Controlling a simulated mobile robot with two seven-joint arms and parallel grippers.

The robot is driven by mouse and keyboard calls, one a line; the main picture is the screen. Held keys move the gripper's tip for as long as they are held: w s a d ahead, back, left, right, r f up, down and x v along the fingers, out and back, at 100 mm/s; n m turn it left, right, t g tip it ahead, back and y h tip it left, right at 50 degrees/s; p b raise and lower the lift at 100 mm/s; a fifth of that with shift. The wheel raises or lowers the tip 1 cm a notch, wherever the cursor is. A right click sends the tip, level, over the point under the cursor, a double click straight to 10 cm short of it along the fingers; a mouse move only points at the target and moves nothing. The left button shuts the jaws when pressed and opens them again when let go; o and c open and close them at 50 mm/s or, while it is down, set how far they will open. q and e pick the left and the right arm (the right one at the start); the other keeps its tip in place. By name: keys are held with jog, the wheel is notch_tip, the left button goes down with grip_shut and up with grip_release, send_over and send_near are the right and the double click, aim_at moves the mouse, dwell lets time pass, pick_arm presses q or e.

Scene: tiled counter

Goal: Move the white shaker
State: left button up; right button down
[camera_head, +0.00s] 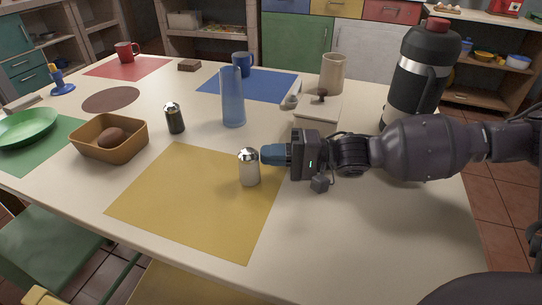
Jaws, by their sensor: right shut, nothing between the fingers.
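The white shaker (249,168) stands upright on the right part of the yellow mat (190,205), with a silver domed top. My right gripper (266,155) comes in from the right, its fingertips just beside the shaker's upper right side. The gripper is shut with nothing between its fingers. I cannot tell whether the fingertips touch the shaker. A dark shaker (175,118) with a silver top stands farther back to the left. My left gripper is not in view.
A blue glass (233,97) stands behind the white shaker. A brown bowl (109,138) holding a brown roundish thing stands left. A large black flask (418,75) and a lidded box (318,113) stand behind my right arm. The yellow mat's left part is clear.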

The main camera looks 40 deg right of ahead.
aim_at(258, 162)
dwell(0.4)
jog(key=a, duration=0.3)
jog(key=shift+a+r, duration=0.1)
jog(key=shift+s+a, duration=0.1)
jog(key=shift+a, duration=0.1)
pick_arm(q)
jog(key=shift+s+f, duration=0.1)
